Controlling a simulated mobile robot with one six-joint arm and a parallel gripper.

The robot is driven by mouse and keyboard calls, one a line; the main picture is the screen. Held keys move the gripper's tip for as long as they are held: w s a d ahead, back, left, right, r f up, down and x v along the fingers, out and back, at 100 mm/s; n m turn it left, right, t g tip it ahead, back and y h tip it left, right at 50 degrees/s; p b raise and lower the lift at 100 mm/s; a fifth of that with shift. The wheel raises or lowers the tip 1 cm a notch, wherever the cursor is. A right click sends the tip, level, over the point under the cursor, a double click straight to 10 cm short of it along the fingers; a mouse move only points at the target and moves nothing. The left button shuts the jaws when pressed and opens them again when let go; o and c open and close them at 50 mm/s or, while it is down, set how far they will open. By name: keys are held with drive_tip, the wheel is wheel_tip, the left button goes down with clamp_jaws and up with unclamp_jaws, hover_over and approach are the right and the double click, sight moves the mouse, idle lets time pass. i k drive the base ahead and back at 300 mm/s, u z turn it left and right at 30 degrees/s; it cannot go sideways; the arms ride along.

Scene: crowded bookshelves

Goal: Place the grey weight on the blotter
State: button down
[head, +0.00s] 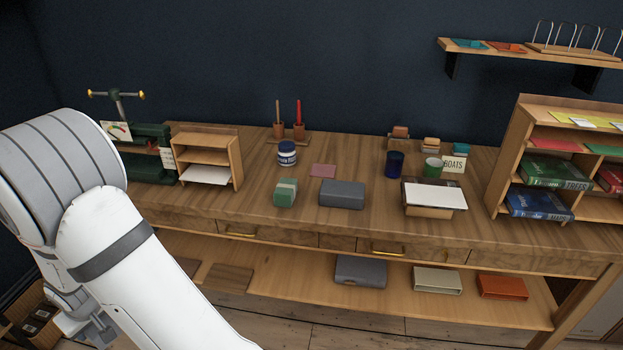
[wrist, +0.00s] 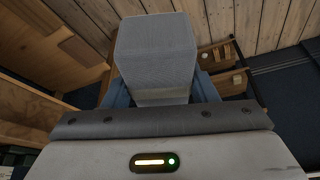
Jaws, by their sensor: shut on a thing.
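My gripper (wrist: 160,92) is shut on a grey block, the grey weight (wrist: 156,48), which has a finely textured face and fills the upper middle of the wrist view. Planks and wooden furniture show beyond it, and the block appears clear of them. In the head view my arm reaches down at the left, and the held block cannot be made out. A small flat pink pad (head: 322,170) lies bare on the desk (head: 260,205), behind a grey box (head: 342,194); it may be the blotter, but I cannot tell for sure.
Below the desktop, a shelf (head: 310,284) holds several boxes. A small wooden organiser (head: 208,157) stands at the left.

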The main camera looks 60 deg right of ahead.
sight(434, 189)
drive_tip(key=k, duration=1.2)
